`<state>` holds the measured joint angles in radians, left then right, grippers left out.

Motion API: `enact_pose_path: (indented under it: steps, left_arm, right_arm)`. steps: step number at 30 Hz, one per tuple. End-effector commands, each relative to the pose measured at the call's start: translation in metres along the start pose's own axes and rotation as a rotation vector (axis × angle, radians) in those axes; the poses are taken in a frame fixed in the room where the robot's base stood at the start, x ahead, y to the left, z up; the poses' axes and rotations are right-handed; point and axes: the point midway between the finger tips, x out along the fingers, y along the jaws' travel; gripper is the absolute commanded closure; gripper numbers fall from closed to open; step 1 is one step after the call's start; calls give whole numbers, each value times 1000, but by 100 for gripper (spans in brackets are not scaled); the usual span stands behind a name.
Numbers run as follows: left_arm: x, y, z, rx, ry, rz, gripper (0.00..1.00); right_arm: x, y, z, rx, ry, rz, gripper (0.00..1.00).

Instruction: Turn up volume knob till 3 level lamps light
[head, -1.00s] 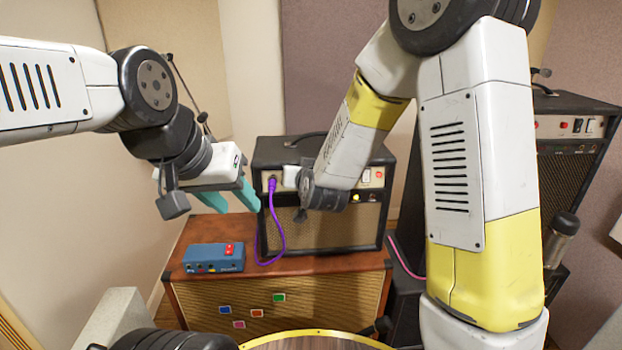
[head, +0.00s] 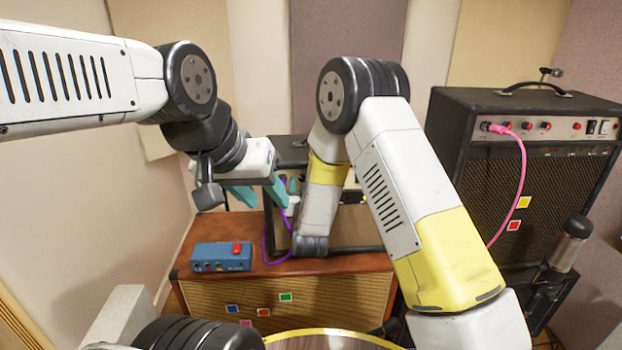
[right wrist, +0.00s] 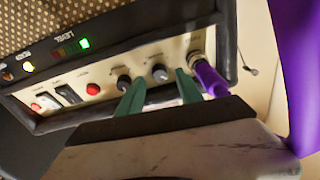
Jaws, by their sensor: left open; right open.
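The small black amp (head: 349,228) stands on a wooden cabinet and is largely hidden by my right arm in the head view. Its panel (right wrist: 140,57) appears upside down in the right wrist view. A grey knob (right wrist: 160,73) sits between the open teal fingers of my right gripper (right wrist: 160,86), with no clear contact; which knob is volume cannot be read. A dark knob (right wrist: 124,82) is beside the left finger. A green lamp (right wrist: 84,43) glows near the word LEVEL, and a yellow lamp (right wrist: 28,66) is lit. My left gripper (head: 258,198) is open and empty left of the amp.
A purple plug (right wrist: 208,80) is close to the right finger. A blue box (head: 221,257) with a red switch sits on the cabinet (head: 300,264). A bigger amp (head: 535,92) with a pink cable (head: 518,185) and a microphone (head: 568,240) are at the right.

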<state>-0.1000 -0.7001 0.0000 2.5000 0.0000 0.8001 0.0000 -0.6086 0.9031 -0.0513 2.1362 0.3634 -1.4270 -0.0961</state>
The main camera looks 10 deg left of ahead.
Motion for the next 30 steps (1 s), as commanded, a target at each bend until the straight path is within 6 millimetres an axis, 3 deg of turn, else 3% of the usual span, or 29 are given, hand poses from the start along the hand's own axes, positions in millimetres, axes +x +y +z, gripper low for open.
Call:
enact_pose_path:
  steps: [4,13,20,30]
  left_arm:
    - [0,0,0,0,0,0,57]
    - [0,0,0,0,0,0,57]
    - [0,0,0,0,0,0,57]
    - [0,0,0,0,0,0,57]
  right_arm:
    - [12,0,0,-1,0,0,57]
    - [15,0,0,-1,-1,-1,57]
    - [15,0,0,0,-1,-1,100]
    - [15,0,0,27,0,6,100]
